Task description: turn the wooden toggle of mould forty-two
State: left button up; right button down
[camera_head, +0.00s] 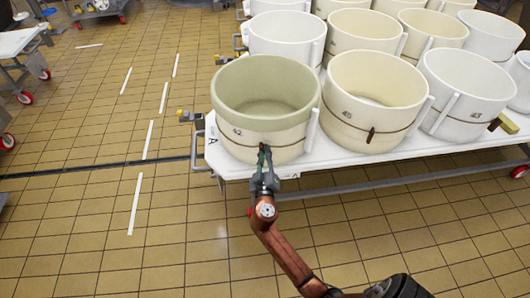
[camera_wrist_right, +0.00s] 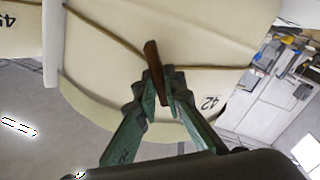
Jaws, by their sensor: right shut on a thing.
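Mould forty-two (camera_head: 238,131) is a round cream tub at the near left corner of the white table, marked 42, with a cord around it. My right gripper (camera_head: 263,157) reaches up to the front of the mould. In the right wrist view its green fingers (camera_wrist_right: 158,88) are shut on the toggle, one on each side. The toggle is mostly hidden by the fingers in the head view. My left gripper is not in view.
Mould 45 (camera_head: 358,128), with its own toggle (camera_head: 371,135), stands close to the right. More white moulds fill the wheeled table (camera_head: 300,163). A handle (camera_head: 199,138) sticks out at the table's left end.

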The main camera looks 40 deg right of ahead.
jog(key=n+p, duration=0.1)
jog(key=n, duration=0.2)
jog(key=shift+w+n, duration=0.1)
jog(key=shift+n, duration=0.3)
jog(key=n+p, duration=0.2)
jog(key=n, duration=0.3)
jog(key=shift+a+f+n, duration=0.1)
jog(key=shift+n, duration=0.3)
pick_arm(q)
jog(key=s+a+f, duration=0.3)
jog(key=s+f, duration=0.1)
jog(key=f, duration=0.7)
jog(key=shift+p, duration=0.45)
pick_arm(e)
jog(key=shift+f+n, duration=0.2)
jog(key=shift+n, duration=0.7)
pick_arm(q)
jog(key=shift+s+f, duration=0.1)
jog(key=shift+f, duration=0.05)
pick_arm(e)
jog(key=c, duration=2)
grip_release()
jog(key=v, duration=1.2)
